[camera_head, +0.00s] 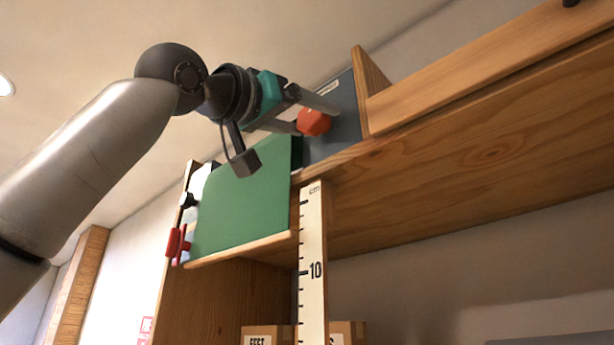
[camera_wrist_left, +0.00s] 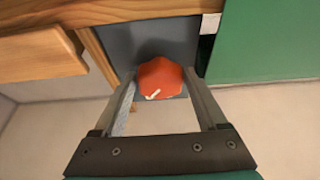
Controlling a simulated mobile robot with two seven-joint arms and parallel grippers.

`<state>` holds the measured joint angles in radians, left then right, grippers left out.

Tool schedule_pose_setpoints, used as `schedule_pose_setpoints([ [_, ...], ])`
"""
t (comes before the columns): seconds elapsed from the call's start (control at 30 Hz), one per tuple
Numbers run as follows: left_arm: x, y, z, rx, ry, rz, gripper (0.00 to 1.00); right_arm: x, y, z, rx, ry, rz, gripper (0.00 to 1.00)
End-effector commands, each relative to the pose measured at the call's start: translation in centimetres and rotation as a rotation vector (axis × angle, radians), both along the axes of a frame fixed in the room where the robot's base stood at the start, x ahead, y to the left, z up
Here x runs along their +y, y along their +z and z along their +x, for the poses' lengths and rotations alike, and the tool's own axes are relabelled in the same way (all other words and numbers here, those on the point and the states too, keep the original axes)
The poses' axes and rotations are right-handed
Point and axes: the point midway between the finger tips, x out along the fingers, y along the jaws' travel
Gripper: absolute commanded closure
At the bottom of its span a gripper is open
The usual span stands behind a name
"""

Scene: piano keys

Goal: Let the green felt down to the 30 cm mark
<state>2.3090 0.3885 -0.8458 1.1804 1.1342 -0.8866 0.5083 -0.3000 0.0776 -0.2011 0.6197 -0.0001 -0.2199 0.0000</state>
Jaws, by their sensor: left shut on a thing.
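The green felt (camera_head: 245,200) hangs as a flat panel left of the upright ruler (camera_head: 312,250). Its lower edge, at a pale wooden strip, lies above the ruler's 10 mark in the head view. Part of the felt also shows at the right in the left wrist view (camera_wrist_left: 270,40). An orange-red knob (camera_head: 314,122) sits on a dark grey plate (camera_head: 341,115). My left gripper (camera_head: 318,114) is shut on this knob, one finger on each side. The knob carries a white tick in the wrist view (camera_wrist_left: 160,78). The 30 mark is not in view.
A long wooden beam (camera_head: 500,130) runs to the upper right. Red clamp-like parts (camera_head: 178,245) and a black knob (camera_head: 188,200) sit at the felt's left edge. Cardboard boxes (camera_head: 268,335) stand below. Open space lies below the beam, right of the ruler.

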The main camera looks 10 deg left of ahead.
Motion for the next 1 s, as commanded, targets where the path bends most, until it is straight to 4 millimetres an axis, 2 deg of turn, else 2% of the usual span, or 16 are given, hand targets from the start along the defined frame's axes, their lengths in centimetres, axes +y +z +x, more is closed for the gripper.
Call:
schedule_pose_setpoints([
  [0.03, 0.0, 0.0, 0.0, 0.0, 0.0, 0.0, 0.66, 0.0, 0.0, 0.0, 0.0, 0.0, 0.0, 0.5],
  [0.17, 0.0, 0.0, 0.0, 0.0, 0.0, 0.0, 0.81, 0.0, 0.0, 0.0, 0.0, 0.0, -0.001, 0.5],
  [0.47, 0.1, 0.2, 0.1, -0.027, -0.001, 0.037, 0.81, -0.2, 0.9, 0.0, 0.001, 0.0, -0.002, 0.5],
  [0.83, 0.3, 0.6, 0.2, -0.171, 0.0, 0.234, 0.81, -0.3, 5.1, 0.0, 0.0, -0.001, -0.003, 0.5],
  [1.0, 0.4, 0.4, 0.2, -0.244, -0.001, 0.332, 0.81, -0.3, 6.2, 0.0, 0.0, -0.001, -0.004, 0.5],
])
